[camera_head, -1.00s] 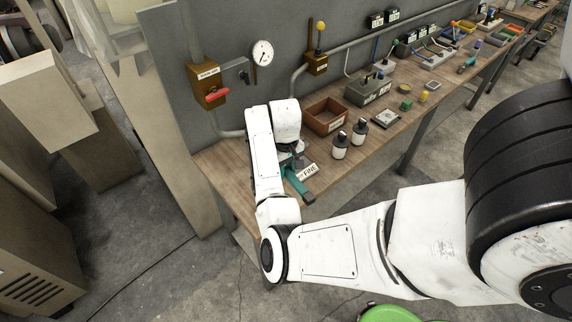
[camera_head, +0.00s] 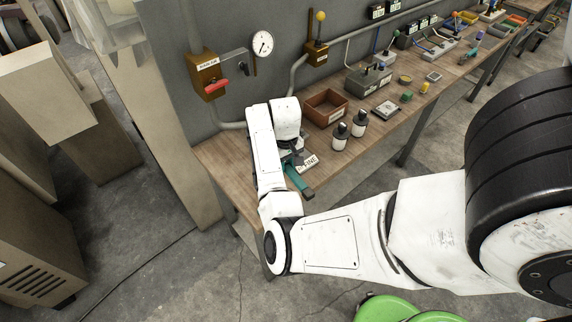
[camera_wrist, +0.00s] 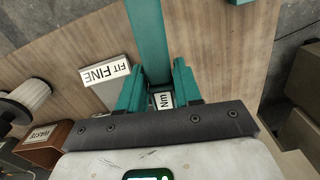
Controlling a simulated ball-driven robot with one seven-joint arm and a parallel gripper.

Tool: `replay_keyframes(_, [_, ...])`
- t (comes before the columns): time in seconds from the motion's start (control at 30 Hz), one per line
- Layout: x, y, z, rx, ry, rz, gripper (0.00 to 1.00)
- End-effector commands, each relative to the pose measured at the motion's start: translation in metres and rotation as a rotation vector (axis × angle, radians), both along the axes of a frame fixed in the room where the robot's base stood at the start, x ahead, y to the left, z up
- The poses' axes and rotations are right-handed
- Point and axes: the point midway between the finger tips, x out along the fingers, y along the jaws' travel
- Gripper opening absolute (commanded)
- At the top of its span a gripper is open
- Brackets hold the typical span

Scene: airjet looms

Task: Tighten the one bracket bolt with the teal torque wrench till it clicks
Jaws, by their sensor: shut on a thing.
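The teal torque wrench (camera_wrist: 150,38) runs up out of the top of the wrist view, above the wooden bench. A label reading Nm shows between the fingers. My gripper (camera_wrist: 158,80) is shut on the wrench, with one finger on each side. In the head view a teal bar (camera_head: 299,179) juts out beside my wrist, next to a white FINE label; my arm hides most of the gripper. I cannot make out the bracket bolt in either view, nor whether the wrench touches it.
A brown bin (camera_head: 326,108) and two dark-topped bottles (camera_head: 339,136) stand to the right on the bench (camera_head: 226,157). A valve box with a red handle (camera_head: 216,86) and a gauge (camera_head: 262,43) hang on the wall.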

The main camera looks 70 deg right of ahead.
Motion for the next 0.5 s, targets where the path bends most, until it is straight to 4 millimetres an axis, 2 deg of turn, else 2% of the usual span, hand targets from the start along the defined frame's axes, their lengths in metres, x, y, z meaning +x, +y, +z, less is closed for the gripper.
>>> replay_keyframes(0.5, [0.0003, -0.0002, -0.0080, -0.001, -0.001, 0.000, 0.00])
